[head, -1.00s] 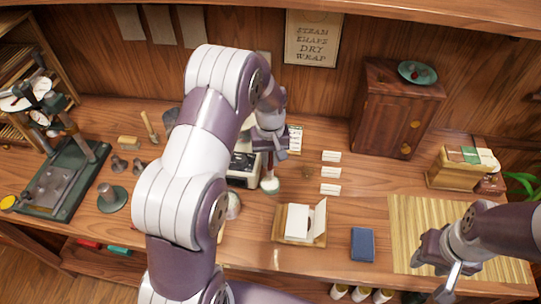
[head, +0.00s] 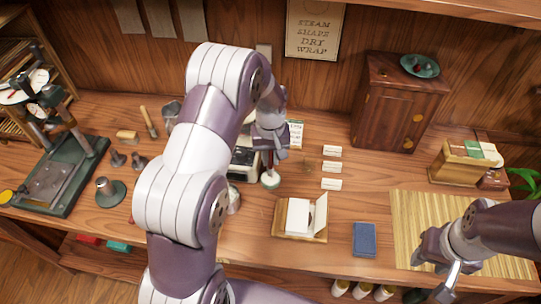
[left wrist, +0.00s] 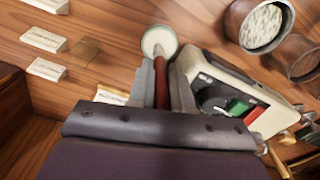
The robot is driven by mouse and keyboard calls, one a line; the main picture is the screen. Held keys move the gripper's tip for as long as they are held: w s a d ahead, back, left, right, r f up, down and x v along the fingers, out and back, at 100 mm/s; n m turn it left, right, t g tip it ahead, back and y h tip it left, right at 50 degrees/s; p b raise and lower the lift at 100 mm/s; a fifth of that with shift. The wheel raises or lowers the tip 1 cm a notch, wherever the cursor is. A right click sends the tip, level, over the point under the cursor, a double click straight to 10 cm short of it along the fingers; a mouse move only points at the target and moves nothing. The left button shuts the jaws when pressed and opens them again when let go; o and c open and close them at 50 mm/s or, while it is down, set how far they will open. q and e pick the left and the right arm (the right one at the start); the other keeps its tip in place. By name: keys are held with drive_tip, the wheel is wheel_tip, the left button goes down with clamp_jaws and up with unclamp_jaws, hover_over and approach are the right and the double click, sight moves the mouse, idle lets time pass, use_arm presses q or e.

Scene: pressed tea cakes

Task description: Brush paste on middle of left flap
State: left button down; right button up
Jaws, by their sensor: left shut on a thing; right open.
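My left gripper (head: 272,150) is shut on a brush with a red handle (left wrist: 161,85), pointing down. The brush's tip is at a small round dish of white paste with a green rim (head: 270,181); the dish also shows in the left wrist view (left wrist: 159,42). I cannot tell how deep the bristles sit. A wooden board (head: 281,231) to the front right holds a white paper wrapper (head: 298,215). Its right flap (head: 320,213) stands up; the left flap is hard to make out.
A cream device with green and red buttons (left wrist: 235,100) stands beside the dish. Several small white cards (head: 331,168) lie to the right. A blue book (head: 364,239) lies right of the board, before the bamboo mat (head: 415,208). A wooden cabinet (head: 390,105) stands behind.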

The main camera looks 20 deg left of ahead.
use_arm(q)
drive_tip(key=shift+f, duration=0.4)
drive_tip(key=shift+s+f, duration=0.1)
idle(1.2)
wheel_tip(320, 180, up, 7)
drive_tip(key=p, duration=0.6)
idle(0.4)
idle(0.3)
